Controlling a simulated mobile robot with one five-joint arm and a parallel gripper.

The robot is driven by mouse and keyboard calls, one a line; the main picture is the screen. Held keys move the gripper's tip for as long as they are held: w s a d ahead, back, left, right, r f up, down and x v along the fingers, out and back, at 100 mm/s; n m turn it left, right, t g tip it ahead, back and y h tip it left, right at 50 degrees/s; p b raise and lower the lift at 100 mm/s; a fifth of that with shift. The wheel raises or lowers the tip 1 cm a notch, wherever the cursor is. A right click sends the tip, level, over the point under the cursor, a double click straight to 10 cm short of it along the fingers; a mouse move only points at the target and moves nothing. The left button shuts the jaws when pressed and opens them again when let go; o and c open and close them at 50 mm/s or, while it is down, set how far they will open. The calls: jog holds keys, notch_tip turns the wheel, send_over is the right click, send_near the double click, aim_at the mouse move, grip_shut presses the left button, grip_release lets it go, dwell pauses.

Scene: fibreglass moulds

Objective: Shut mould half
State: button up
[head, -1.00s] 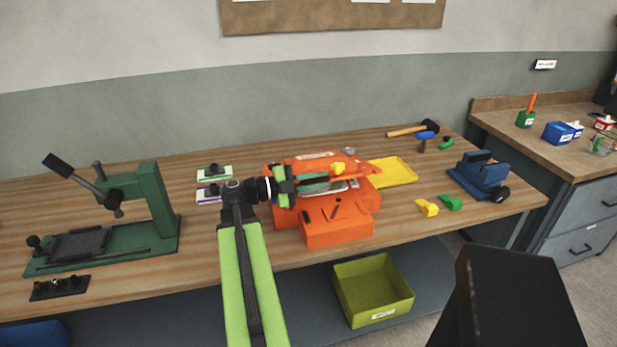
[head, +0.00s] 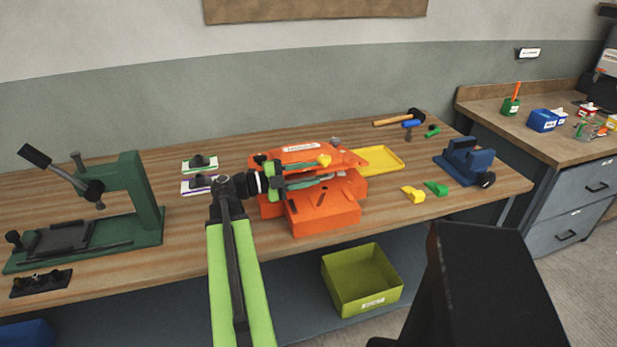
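The orange mould (head: 322,213) sits on the workbench in the middle of the head view. Its upper half (head: 297,156) has a white label and a yellow knob (head: 324,160), and lies tilted over the lower half. A narrow pale gap shows between the halves at the front right. My gripper (head: 318,180) is at the mould's front, with its teal fingers reaching right along the upper half's front edge. I cannot tell whether they touch it, or whether they are open or shut.
A green press (head: 110,205) stands at left. A yellow tray (head: 379,160), yellow and green blocks (head: 413,195) and a blue vice (head: 465,162) lie to the right. A mallet (head: 400,118) lies behind. An olive bin (head: 362,282) stands below the bench.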

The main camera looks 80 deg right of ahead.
jog(key=v, duration=1.7)
jog(key=shift+w, duration=0.2)
jog(key=shift+c, duration=0.4)
